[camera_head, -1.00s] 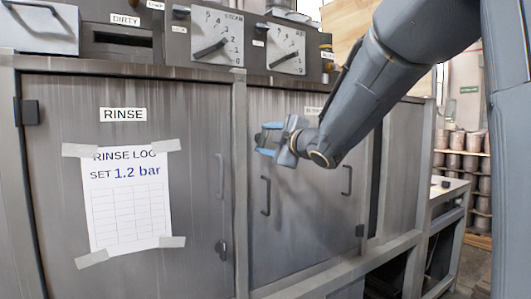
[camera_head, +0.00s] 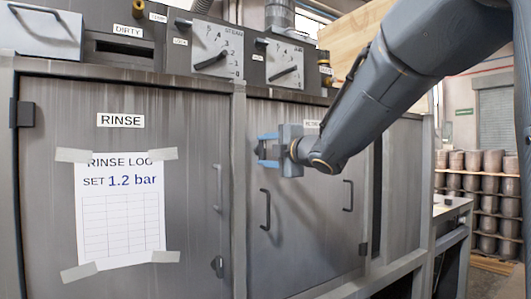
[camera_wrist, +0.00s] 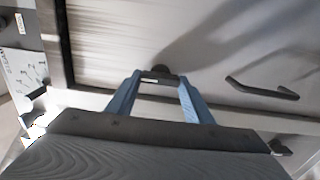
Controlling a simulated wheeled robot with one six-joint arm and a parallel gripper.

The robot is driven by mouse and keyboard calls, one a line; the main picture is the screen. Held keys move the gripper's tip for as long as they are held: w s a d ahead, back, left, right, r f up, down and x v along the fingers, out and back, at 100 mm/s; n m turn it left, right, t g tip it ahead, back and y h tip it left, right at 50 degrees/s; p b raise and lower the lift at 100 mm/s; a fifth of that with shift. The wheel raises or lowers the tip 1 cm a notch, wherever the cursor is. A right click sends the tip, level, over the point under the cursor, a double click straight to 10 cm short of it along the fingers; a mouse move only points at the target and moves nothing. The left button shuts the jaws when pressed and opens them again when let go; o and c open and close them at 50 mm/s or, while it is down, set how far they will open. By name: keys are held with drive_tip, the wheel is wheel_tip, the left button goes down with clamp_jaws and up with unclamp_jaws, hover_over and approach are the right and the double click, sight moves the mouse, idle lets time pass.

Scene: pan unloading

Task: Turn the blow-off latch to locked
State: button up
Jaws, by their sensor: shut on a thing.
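My gripper (camera_head: 264,150) is at the upper left of the right-hand grey door, below the dials. I cannot tell from these frames which way the latch is turned.
A dark bar handle (camera_head: 266,209) is on the same door below my gripper, with another handle (camera_head: 348,195) to its right. The left door has a RINSE label (camera_head: 120,120) and a taped log sheet (camera_head: 122,213). Two dials (camera_head: 215,50) (camera_head: 285,64) are above.

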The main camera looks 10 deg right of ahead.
drive_tip(key=o, duration=0.8)
drive_tip(key=v, duration=0.8)
drive_tip(key=shift+w, duration=0.1)
